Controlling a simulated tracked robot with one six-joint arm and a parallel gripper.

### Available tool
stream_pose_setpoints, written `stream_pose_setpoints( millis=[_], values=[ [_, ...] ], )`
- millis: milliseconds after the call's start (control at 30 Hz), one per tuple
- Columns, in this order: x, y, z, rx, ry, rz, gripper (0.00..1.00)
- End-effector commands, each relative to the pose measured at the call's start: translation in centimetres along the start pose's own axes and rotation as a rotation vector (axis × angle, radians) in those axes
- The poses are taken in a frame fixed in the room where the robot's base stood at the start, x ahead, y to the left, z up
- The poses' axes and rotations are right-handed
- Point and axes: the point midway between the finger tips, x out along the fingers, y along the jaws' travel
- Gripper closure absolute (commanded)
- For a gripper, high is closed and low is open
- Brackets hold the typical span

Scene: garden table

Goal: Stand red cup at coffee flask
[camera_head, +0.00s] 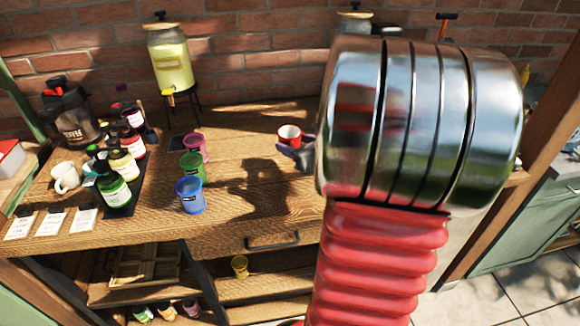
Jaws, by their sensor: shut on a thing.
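The red cup (289,132), with a pale inside, is upright over the back part of the wooden table, right of the coloured cups. My gripper (291,149) is shut on its near side. Only part of the gripper shows; my arm hides the rest. I cannot tell whether the cup's base touches the table. The coffee flask (74,118), dark with "COFFEE" lettering and a red part on top, stands at the table's far left, against the brick wall.
Pink (194,147), green (193,166) and blue (190,195) cups stand between the red cup and the flask. Several bottles (117,192) stand on a dark tray. A white mug (66,177) is in front of the flask. A yellow drink dispenser (170,60) stands behind.

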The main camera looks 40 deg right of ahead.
Motion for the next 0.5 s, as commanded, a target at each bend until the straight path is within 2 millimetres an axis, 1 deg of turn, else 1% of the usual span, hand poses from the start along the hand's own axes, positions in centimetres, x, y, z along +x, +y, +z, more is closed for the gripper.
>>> stream_pose_setpoints(
  millis=[33,100,200,300,500],
  values=[
    [0.3,0.1,-0.8,0.004,0.003,0.001,0.77],
    [0.7,0.1,-1.7,0.005,0.003,0.001,0.77],
    [1.1,0.2,-2.7,0.003,0.001,0.0,0.77],
    [1.3,0.2,-3.1,0.002,0.001,0.0,0.77],
    [1.3,0.1,-3.1,0.001,0.0,-0.001,0.77]
  ],
)
